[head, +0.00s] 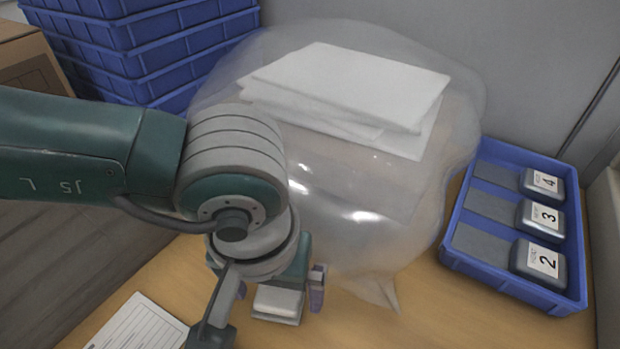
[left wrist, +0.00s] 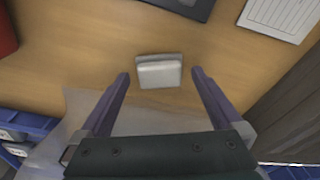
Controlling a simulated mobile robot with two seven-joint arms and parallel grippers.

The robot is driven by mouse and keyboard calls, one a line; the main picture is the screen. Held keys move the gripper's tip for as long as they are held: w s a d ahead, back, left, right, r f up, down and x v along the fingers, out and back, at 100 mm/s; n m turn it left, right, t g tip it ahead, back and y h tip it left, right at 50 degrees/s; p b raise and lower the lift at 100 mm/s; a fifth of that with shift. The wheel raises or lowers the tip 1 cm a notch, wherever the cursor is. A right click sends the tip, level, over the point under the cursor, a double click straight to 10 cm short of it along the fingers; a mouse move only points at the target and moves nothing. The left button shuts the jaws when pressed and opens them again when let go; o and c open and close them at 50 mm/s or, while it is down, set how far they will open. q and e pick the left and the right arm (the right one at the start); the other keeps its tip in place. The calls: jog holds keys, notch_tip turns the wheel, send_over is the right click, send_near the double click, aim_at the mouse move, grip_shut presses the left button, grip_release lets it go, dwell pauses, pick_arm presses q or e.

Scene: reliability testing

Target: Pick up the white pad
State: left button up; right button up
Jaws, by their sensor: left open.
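A small white pad (head: 277,304) with rounded edges lies on the wooden table below my left gripper (head: 280,287) in the head view. It also shows in the left wrist view as a pale block (left wrist: 160,74), centred in the gap between the two purple fingertips. My left gripper (left wrist: 161,73) is open and its fingers are apart from the pad on both sides. I cannot tell exactly how far above the table the fingertips are. The wrist partly hides the pad in the head view. My right gripper is not in view.
A clear plastic bag (head: 375,215) holding white foam sheets (head: 350,82) lies just behind the pad. A blue tray (head: 455,262) with numbered grey boxes stands at right. Stacked blue crates (head: 150,60) stand at back left. A printed sheet (head: 138,325) lies at front left.

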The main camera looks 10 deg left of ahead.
pick_arm(q)
jog(key=shift+f, duration=0.35)
jog(key=shift+w, duration=0.1)
jog(key=shift+c, duration=0.2)
jog(key=c, duration=1.2)
